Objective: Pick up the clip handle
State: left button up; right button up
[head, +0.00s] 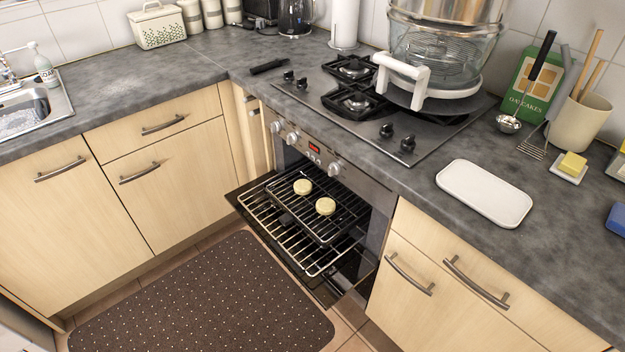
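A short dark bar (268,66), which looks like the clip handle, lies on the grey worktop just left of the hob. It is small in the head view, so its finer shape cannot be told. Neither of my grippers is in view, and nothing touches the bar.
The hob (375,100) has black pan supports, knobs and a large glass pot (440,50). Below, the oven door (340,290) is open, with two round pale cakes on a rack (318,205). A white tray (484,192) lies at right. The worktop left of the bar is clear.

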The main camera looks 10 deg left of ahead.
aim_at(277, 61)
jog(key=i+j+z, duration=0.2)
jog(key=i+j, duration=0.2)
jog(key=j, duration=0.2)
jog(key=i+j+z, duration=0.1)
jog(key=j, duration=0.2)
jog(key=i+j+z, duration=0.1)
jog(key=i+j, duration=0.15)
jog(key=i+j+z, duration=0.1)
jog(key=j, duration=0.35)
